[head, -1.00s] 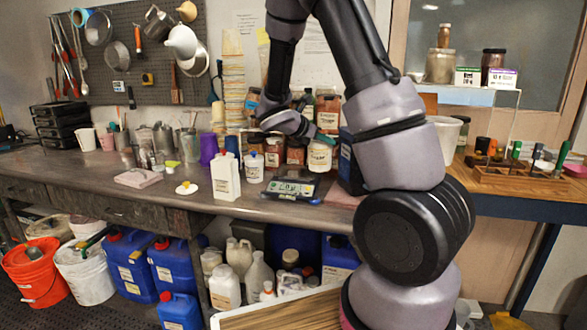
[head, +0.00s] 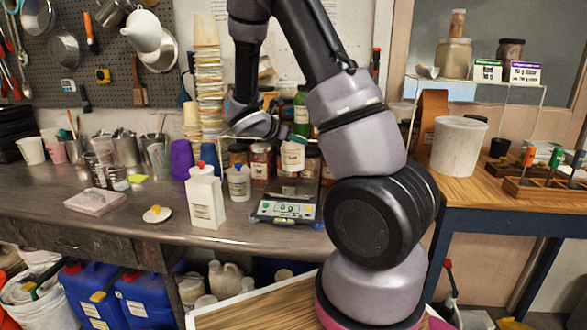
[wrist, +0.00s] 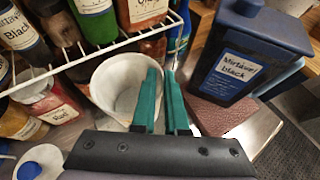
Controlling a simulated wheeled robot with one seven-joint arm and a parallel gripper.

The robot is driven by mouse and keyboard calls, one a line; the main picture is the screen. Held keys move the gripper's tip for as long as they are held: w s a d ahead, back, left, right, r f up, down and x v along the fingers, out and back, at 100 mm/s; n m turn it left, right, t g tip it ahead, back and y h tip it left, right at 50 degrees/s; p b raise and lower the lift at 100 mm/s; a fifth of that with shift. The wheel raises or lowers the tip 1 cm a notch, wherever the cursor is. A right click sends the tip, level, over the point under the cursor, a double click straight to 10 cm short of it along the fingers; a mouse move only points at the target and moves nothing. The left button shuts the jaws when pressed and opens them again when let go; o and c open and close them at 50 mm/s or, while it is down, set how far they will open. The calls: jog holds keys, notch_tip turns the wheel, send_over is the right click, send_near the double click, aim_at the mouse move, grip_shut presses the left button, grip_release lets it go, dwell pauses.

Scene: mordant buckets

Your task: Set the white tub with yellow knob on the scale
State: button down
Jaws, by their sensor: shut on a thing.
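My gripper (head: 288,137) is shut on the rim of a white tub (head: 293,156), which hangs upright above and behind the scale (head: 286,208). In the wrist view my green fingers (wrist: 164,80) pinch the right side of the rim of the open tub (wrist: 112,82), one finger inside the wall. The tub has no lid on it. A white lid with a yellow knob (head: 155,213) lies on the bench to the left.
A white jar with a blue knob (head: 238,182) and a white carton with a red cap (head: 205,196) stand left of the scale. A wire rack of jars is close behind the tub; a dark blue can (wrist: 240,55) stands at its right.

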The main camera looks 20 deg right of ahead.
aim_at(297, 159)
notch_tip(297, 159, down, 7)
jog(key=shift+r, duration=0.15)
jog(key=c, duration=0.9)
grip_release()
jog(key=v, duration=1.2)
jog(key=s+d+r+m+g+y, duration=0.25)
jog(key=s+r+m+y, duration=0.45)
jog(key=s+m, duration=0.5)
jog(key=shift+s+a+r+m+t+y, duration=0.9)
jog(key=shift+s+a+r+m+y, duration=0.6)
jog(key=shift+r+m, duration=0.85)
jog(key=shift+s+a+r+m+t+y, duration=0.8)
jog(key=shift+s+a+r+m, duration=0.4)
jog(key=shift+s+r+m, duration=0.9)
jog(key=shift+s+a+r+m+t+y, duration=1.05)
jog(key=shift+s+a+r+m, duration=0.4)
jog(key=shift+r+m, duration=1.1)
